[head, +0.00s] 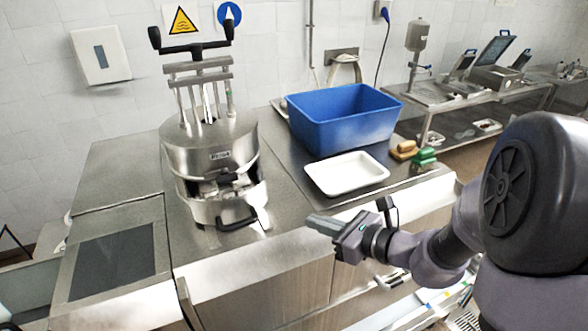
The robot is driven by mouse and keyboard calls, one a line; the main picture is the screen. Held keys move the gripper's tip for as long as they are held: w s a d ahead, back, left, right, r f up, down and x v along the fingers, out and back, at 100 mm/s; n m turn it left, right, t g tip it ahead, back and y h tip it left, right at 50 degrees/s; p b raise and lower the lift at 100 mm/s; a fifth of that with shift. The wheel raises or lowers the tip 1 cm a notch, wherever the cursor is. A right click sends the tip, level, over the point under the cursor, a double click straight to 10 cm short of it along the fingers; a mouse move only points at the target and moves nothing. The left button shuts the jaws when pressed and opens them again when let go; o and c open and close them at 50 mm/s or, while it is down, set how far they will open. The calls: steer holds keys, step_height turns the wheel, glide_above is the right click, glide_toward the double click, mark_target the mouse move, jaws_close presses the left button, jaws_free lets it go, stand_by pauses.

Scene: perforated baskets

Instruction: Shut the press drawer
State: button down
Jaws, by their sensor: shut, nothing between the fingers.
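The metal press (208,150) stands upright on the steel counter, with a two-ended black lever on top. Its drawer (215,208) shows low on its front and appears to stick out toward me, with a dark gap above it. The drawer's black handle (238,221) faces front right. My gripper (322,226) is shut and empty, to the right of the handle and apart from it, near the counter's front edge. How far out the drawer stands is hard to tell from this angle.
A white tray (347,184) lies behind my gripper, with a blue basin (343,137) beyond it. Yellow and green sponges (424,157) lie to the right. A sink or dark recessed panel (113,263) is at left. The counter strip between handle and gripper looks clear.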

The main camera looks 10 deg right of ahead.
glide_toward(259, 207)
steer(key=shift+w+a+f, duration=0.55)
steer(key=shift+w+f, duration=0.15)
steer(key=shift+f, duration=0.15)
steer(key=w+a+p, duration=0.1)
steer(key=w+a, duration=0.1)
steer(key=shift+w+a, duration=0.3)
steer(key=shift+a, duration=0.1)
steer(key=shift+w, duration=0.35)
steer(key=shift+a, duration=0.1)
